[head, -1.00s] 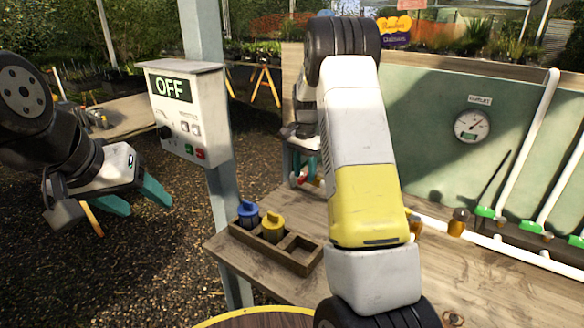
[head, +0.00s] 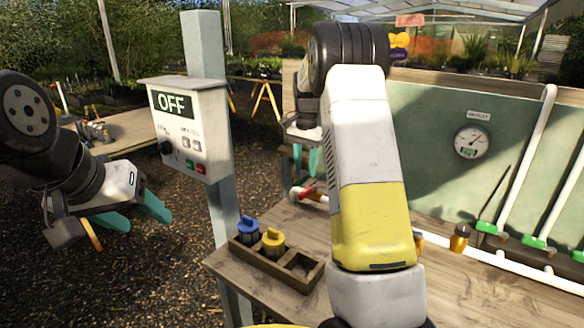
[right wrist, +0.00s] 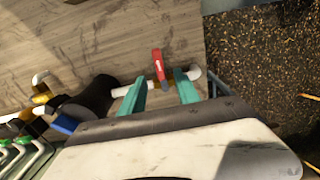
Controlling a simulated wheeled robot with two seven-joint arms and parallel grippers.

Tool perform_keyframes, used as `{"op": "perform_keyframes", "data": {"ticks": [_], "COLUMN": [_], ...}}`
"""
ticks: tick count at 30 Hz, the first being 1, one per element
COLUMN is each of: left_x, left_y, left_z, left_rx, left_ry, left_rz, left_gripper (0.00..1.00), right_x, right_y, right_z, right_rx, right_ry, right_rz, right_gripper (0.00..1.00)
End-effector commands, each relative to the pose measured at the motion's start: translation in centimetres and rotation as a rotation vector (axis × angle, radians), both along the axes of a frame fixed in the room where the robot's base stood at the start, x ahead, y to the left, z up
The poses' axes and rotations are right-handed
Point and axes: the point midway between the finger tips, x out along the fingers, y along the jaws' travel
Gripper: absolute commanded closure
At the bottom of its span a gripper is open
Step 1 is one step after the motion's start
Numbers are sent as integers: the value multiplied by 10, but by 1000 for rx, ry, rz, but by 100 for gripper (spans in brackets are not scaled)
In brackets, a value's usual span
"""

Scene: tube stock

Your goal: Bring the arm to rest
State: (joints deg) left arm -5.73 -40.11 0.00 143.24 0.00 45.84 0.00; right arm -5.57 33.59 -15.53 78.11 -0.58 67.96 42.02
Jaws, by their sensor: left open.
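My left gripper (head: 150,212) hangs at the left of the head view, over the gravel. Its teal fingers are apart with nothing between them. My right arm crosses the middle of the head view and hides part of the bench and back panel. My right gripper (right wrist: 160,85) has its teal fingers spread. Its fingers also show beside the arm in the head view (head: 308,158). A red valve handle (right wrist: 158,65) on a white pipe lies beyond the gap between the right fingers. The fingers do not grip it. The handle also shows below them in the head view (head: 306,191).
A control box (head: 190,128) reading OFF is mounted on a post between my arms. A wooden tray (head: 262,262) with a blue and a yellow piece stands on the bench (head: 470,290). White pipes (head: 525,160) and a gauge (head: 472,141) are at the right.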

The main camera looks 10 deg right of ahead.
Motion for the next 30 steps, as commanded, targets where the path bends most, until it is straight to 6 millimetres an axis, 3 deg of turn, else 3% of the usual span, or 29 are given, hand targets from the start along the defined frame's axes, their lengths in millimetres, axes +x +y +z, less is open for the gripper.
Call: {"op": "perform_keyframes", "data": {"ticks": [4,8,18,24,30], "left_x": [0,0,0,0,0], "left_y": [0,0,0,0,0], "left_z": [0,0,0,0,0], "left_rx": [0,0,0,0,0], "left_ry": [0,0,0,0,0], "left_rz": [0,0,0,0,0], "left_gripper": [43,43,43,43,43], "right_x": [-5,-25,-123,-188,-254], "right_y": [1,6,35,53,71], "right_z": [8,34,108,130,135], "right_rx": [8,33,88,80,39], "right_ry": [-11,-56,-239,-351,-462], "right_rz": [14,70,333,499,666], "right_gripper": [62,62,62,62,62]}}
